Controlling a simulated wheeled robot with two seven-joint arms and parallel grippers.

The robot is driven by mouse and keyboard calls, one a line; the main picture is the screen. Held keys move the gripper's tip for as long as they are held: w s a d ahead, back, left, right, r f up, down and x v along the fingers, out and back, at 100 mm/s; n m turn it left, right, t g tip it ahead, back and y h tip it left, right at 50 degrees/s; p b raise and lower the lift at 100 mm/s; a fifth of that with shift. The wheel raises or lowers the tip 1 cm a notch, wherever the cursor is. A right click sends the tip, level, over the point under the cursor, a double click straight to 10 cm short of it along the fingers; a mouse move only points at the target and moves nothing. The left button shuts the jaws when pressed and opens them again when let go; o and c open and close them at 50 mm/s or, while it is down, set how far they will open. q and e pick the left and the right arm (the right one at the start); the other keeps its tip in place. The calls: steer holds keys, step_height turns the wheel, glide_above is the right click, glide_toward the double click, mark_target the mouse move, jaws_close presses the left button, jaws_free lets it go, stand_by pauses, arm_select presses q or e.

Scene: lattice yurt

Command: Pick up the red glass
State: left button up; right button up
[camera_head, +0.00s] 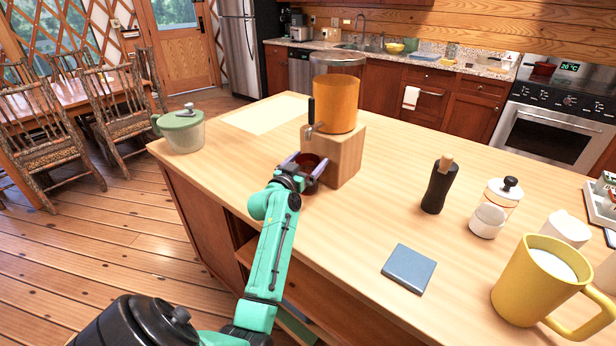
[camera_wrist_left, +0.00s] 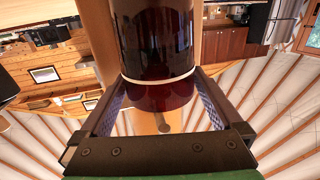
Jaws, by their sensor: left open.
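The dark red glass (camera_head: 310,161) stands upright on the island counter, below the spigot of the drink dispenser (camera_head: 336,100). My left gripper (camera_head: 305,167) is at the glass, with one finger on each side of it. In the left wrist view the red glass (camera_wrist_left: 157,45) fills the middle, between the two fingers of my left gripper (camera_wrist_left: 160,98). The jaws are open, and narrow gaps show beside the glass there. The arm hides part of the glass in the head view. My right gripper does not show.
The dispenser's wooden block (camera_head: 340,153) stands right behind the glass. A green-lidded pot (camera_head: 183,134) is at the left corner. The counter between is clear.

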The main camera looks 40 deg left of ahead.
arm_select(q)
jaws_close()
steer(key=shift+r, duration=0.15)
